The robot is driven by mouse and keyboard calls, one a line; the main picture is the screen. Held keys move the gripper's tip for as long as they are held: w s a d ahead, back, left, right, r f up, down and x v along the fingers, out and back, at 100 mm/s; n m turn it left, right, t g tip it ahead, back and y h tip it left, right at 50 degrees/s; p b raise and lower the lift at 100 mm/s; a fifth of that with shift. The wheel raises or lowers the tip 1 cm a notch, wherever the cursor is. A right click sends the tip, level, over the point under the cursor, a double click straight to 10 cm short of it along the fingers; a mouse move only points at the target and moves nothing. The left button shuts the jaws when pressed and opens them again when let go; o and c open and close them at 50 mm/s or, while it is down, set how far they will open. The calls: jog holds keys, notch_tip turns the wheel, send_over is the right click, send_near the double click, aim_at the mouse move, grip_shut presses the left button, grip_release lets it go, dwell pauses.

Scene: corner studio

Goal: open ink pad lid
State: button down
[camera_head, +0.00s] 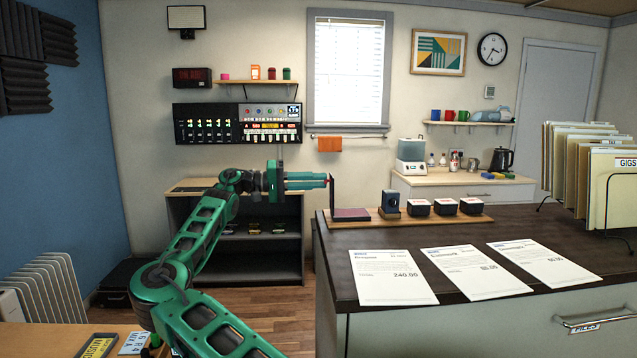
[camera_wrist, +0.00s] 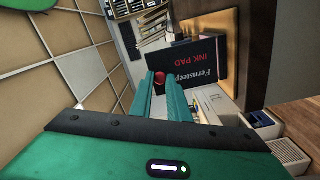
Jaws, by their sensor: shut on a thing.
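The ink pad (camera_head: 350,214) lies on a wooden board at the left end of the dark counter, its dark reddish surface exposed. Its thin dark lid (camera_head: 332,196) stands about upright at the pad's left edge. In the wrist view the lid (camera_wrist: 207,72) shows its outer face with the words "Fernsteep INK PAD". My gripper (camera_head: 327,181) reaches in from the left at the lid's upper part. In the wrist view its green fingers (camera_wrist: 160,84) are closed on a small red knob (camera_wrist: 160,77) by the lid. The knob's joint with the lid is hard to see.
On the board (camera_head: 478,218) right of the pad stand a dark stamp (camera_head: 390,203) and several small dark boxes (camera_head: 418,207). Three printed sheets (camera_head: 391,277) lie nearer on the counter (camera_head: 330,240). A folder rack (camera_head: 600,185) stands far right. Open air surrounds the arm to the left.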

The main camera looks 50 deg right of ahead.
jog(key=shift+w+a+f+g+h, duration=0.2)
jog(key=shift+a+f+g+h, duration=0.1)
jog(key=shift+f+h, duration=0.15)
jog(key=c, duration=1.7)
grip_release()
jog(key=shift+r, duration=0.1)
jog(key=v, duration=1)
jog(key=shift+w+a, duration=0.2)
jog(key=shift+w, duration=0.15)
